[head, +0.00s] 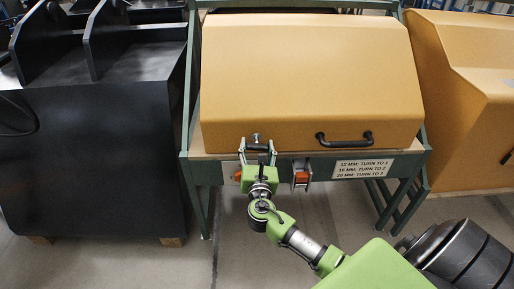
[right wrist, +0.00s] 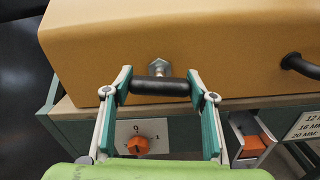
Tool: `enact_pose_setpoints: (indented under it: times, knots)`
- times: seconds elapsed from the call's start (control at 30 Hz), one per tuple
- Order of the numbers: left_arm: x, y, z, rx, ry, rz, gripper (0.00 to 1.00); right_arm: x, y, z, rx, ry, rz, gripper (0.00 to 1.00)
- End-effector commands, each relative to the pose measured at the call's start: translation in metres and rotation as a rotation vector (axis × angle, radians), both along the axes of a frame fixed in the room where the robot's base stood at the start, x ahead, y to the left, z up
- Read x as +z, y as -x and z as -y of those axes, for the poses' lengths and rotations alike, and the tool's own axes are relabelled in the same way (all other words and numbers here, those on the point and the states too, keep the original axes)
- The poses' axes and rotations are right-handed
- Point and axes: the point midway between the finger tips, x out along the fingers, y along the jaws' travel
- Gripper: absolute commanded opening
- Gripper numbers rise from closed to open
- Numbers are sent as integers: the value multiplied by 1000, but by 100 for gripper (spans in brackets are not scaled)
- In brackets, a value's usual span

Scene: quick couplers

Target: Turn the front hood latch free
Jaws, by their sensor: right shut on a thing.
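The yellow hood (head: 310,80) rests closed on a green-framed bench. At its lower front edge is the latch, a black T-bar (right wrist: 160,86) with a metal stem (right wrist: 160,67) behind it. The bar lies about level. My right gripper (head: 257,146) is shut on the bar, one finger at each end, as the right wrist view (right wrist: 160,88) also shows. The stem's seat in the hood is partly hidden by the bar. My left gripper is not in view.
Below the latch is an orange knob (right wrist: 138,146) on a numbered plate. To its right is a metal bracket with an orange block (head: 301,177). A black handle (head: 344,139) is on the hood, above a label (head: 362,168). A black cabinet (head: 100,150) stands left.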

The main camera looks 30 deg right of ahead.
Motion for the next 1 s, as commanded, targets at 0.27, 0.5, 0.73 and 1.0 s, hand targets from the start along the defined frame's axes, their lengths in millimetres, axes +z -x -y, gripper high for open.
enact_pose_setpoints:
  times: [0.27,0.5,0.73,1.0]
  knots:
    - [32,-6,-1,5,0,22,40,-1,0,0,0,-213,131,30]
    - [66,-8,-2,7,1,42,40,-2,1,0,0,-409,252,31]
    - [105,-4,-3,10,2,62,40,-3,1,1,-3,-596,366,30]
    - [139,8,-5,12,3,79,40,-4,1,1,-2,-815,500,30]
